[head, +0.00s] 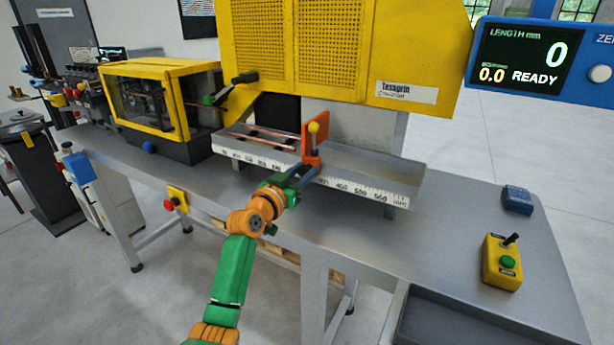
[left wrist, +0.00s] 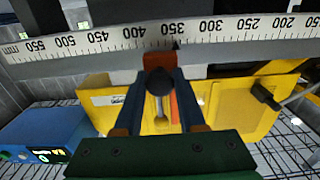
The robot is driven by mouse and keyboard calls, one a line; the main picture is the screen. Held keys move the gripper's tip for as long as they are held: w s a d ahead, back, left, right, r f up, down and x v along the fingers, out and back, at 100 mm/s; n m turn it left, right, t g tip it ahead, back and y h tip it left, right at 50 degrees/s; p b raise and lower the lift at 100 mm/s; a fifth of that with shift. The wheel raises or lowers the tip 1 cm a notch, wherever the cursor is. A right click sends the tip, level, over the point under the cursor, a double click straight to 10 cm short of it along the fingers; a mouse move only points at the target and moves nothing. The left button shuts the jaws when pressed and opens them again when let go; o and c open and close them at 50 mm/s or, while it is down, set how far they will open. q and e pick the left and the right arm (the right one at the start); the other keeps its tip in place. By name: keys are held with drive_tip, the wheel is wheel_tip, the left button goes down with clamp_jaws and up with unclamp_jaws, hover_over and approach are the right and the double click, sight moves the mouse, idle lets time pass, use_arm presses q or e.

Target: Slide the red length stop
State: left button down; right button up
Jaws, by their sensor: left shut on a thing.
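The red length stop (head: 314,143) stands upright on the rail of the trough, with a yellow knob on its plate. My left gripper (head: 308,168) reaches it from the front with blue fingers and is shut on the stop's lower part. In the left wrist view the fingers (left wrist: 160,95) close around a dark round knob, and a small red part of the stop (left wrist: 176,44) shows near the 350 mark. The scale (head: 375,190) runs along the trough's front edge. My right gripper is not in view.
Copper tubes (head: 270,137) lie in the trough (head: 395,176) left of the stop. The trough is clear right of it. A yellow machine (head: 340,55) stands behind. A yellow button box (head: 502,262) sits on the table at right. The display (head: 520,57) reads 0 and READY.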

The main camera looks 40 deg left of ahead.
use_arm(q)
drive_tip(key=shift+a, duration=0.1)
drive_tip(key=c, duration=0.5)
unclamp_jaws()
drive_tip(key=shift+w+d, duration=0.1)
drive_tip(key=shift+d, duration=0.25)
drive_tip(key=shift+s+f, duration=0.15)
drive_tip(key=shift+s, duration=0.2)
drive_tip(key=b+v, duration=0.1)
drive_tip(key=v, duration=0.5)
drive_tip(key=shift+s+b, duration=0.25)
drive_tip(key=shift+b, duration=0.15)
